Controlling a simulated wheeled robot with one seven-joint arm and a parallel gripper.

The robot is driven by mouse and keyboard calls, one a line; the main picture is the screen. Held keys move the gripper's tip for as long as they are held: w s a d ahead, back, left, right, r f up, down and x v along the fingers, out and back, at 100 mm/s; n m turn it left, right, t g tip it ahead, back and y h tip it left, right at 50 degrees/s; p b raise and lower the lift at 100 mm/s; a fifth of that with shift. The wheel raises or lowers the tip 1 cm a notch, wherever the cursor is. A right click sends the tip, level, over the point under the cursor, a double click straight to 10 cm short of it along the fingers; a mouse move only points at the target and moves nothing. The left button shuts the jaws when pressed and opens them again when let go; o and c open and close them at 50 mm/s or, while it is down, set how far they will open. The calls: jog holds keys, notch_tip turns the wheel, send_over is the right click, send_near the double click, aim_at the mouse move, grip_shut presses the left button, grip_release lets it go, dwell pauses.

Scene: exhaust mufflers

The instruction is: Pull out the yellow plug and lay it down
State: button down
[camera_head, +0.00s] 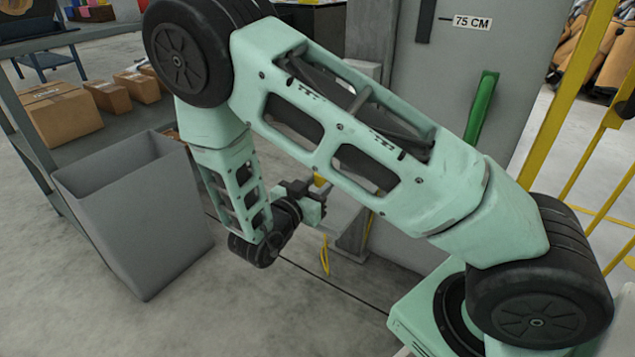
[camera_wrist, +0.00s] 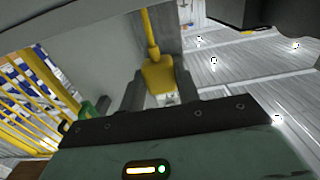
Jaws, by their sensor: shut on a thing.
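The yellow plug (camera_wrist: 158,76) sits between the two dark fingers of my gripper (camera_wrist: 157,88) in the wrist view. My gripper is shut on it. A yellow cord (camera_wrist: 148,32) runs up from the plug. A small pale part shows at the plug's near end, and I cannot tell whether it is prongs or a socket. In the head view my gripper (camera_head: 316,190) is small and partly behind my arm, with a bit of the yellow plug (camera_head: 320,180) beside it. Whether the plug is still seated in anything is hidden.
A grey ledge (camera_head: 347,222) stands just right of my gripper, with a yellow loop of cord (camera_head: 325,256) hanging nearby. An open grey bin (camera_head: 135,215) stands left, before a shelf with cardboard boxes (camera_head: 60,114). A grey cabinet (camera_head: 530,70) and yellow railing (camera_head: 568,80) are at right.

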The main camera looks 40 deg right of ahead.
jog(key=shift+f+b, duration=2.4)
jog(key=shift+f, duration=0.25)
jog(key=c, duration=0.9)
grip_release()
jog(key=shift+s+a+r+p, duration=0.15)
jog(key=shift+a+p, duration=0.25)
jog(key=shift+a, duration=0.05)
jog(key=shift+p+v, duration=3.4)
jog(key=shift+v, duration=4.8)
